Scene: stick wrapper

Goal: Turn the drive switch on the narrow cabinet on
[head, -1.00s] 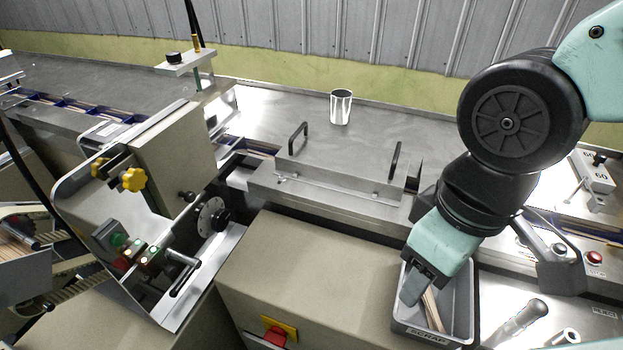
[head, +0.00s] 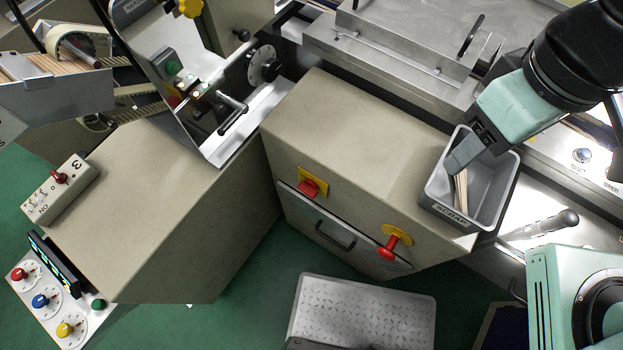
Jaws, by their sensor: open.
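The front of the middle beige cabinet (head: 365,165) carries a red rotary switch (head: 312,186) on a square yellow plate and a red handle (head: 390,245) on a round yellow plate. Another beige cabinet (head: 170,215) on the left has a small control box (head: 58,190) on top, with a red knob, small toggles and ON lettering. I cannot read which switch is labelled drive. My gripper (head: 460,158) is open and points down into the grey scrap bin, away from all these switches. Its fingertips are partly hard to make out.
The grey scrap bin (head: 435,196) holds several wooden sticks (head: 461,190). A panel with red, blue and yellow knobs (head: 45,302) stands at lower left. A drawer handle (head: 335,236) juts from the middle cabinet. A metal step plate (head: 365,308) lies on the green floor.

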